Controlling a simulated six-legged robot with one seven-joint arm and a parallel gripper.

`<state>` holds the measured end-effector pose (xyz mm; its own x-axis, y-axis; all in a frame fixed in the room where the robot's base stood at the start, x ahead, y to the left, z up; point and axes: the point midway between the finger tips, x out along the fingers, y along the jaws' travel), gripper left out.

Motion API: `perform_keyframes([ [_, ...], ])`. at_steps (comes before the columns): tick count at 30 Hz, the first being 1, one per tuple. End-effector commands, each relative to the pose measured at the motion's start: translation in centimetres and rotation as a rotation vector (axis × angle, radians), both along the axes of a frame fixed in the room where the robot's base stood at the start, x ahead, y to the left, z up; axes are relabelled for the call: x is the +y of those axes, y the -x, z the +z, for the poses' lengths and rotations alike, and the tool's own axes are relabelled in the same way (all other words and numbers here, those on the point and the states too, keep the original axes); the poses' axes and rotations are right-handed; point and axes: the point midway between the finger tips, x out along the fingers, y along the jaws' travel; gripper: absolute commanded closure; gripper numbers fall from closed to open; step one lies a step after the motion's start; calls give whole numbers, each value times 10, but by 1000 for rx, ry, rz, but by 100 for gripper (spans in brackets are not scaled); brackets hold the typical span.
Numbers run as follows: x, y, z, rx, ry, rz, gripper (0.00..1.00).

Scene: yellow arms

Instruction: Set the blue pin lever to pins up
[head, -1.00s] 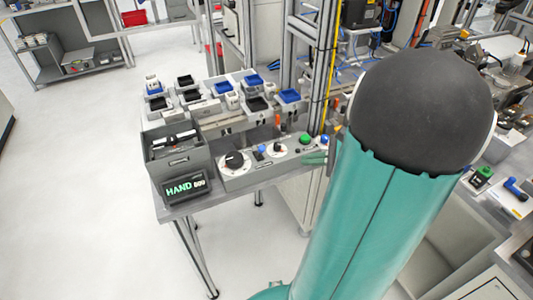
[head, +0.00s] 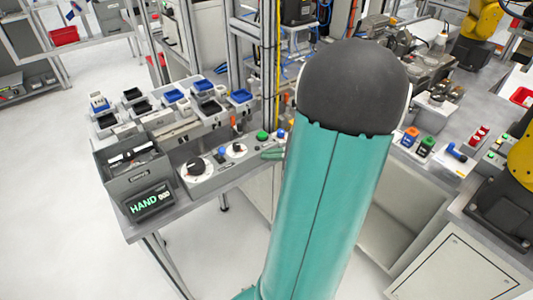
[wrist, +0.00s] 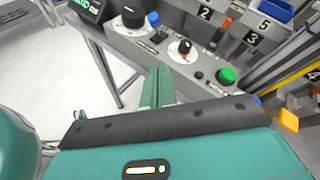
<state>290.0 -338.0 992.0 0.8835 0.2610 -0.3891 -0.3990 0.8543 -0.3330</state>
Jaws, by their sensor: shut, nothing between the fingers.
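A blue lever handle (head: 457,152) lies tilted on a white plate on the right-hand bench in the head view. Its marking is too small to read, so I cannot tell its setting. My gripper (head: 273,154) shows as green fingers beside the left control panel, partly hidden by my arm. In the wrist view the fingers (wrist: 158,87) are together and empty, in front of the panel's edge. A small blue switch (wrist: 153,19) also stands on that panel, beside a black dial (wrist: 133,16).
The left panel (head: 197,172) has dials and a green button (head: 262,135). A grey bin (head: 135,170) and a HAND display (head: 150,202) stand left of it. Orange (head: 411,133) and green (head: 426,146) blocks and red parts (head: 478,135) sit near the lever. A yellow robot arm (head: 522,160) stands far right.

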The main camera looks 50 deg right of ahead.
Motion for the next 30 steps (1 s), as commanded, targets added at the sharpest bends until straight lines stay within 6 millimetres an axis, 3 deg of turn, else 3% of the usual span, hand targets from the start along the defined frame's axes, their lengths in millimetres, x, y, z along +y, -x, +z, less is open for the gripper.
perform_keyframes([
  [11,23,-68,-30,1,-2,3,100],
  [15,34,-85,-20,0,1,3,100],
  [21,41,-96,-15,1,0,1,100],
  [30,41,-96,-15,1,0,1,100],
])
